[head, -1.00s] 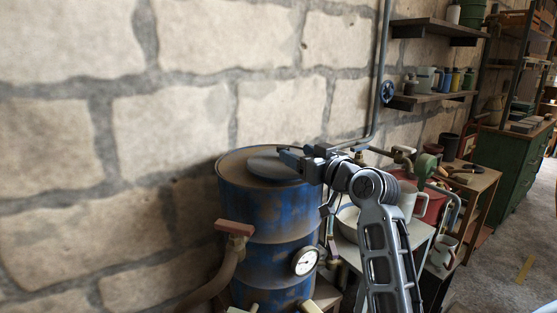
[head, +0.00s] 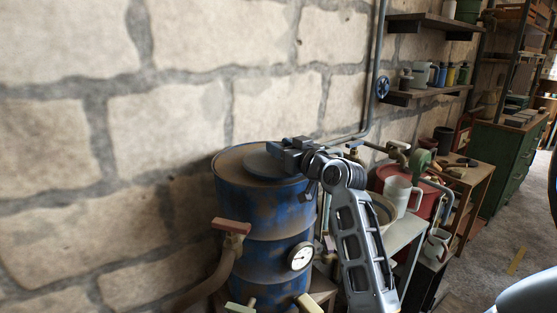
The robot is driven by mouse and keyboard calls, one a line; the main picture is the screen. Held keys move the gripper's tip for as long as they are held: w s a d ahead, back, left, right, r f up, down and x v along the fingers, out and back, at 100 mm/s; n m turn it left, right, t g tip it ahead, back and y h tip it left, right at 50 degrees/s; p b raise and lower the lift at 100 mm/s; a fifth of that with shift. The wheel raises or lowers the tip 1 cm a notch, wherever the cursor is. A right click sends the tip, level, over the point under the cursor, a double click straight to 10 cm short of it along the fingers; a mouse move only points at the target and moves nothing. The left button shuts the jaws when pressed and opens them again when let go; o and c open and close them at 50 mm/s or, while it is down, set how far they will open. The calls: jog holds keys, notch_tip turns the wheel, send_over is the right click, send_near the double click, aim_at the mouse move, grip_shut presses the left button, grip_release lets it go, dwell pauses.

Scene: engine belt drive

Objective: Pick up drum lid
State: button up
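A blue, rust-stained drum (head: 262,213) stands against the stone wall. The drum lid (head: 262,166) is a round, dark blue disc lying on the drum's brown top. My gripper (head: 285,147) is above the right part of the lid, with my arm reaching in from the lower right. The gripper body hides the lid's right side. The fingers are too small and dark to show whether they are open or shut, or whether they touch the lid.
A pipe with a wooden handle (head: 231,226) and a gauge (head: 301,256) are on the drum's front. Right of my arm is a cluttered table with a white jug (head: 398,195) and a red tub (head: 424,203). A wall pipe (head: 375,85) runs behind.

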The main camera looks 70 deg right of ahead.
grip_shut()
jog(key=shift+r, duration=0.1)
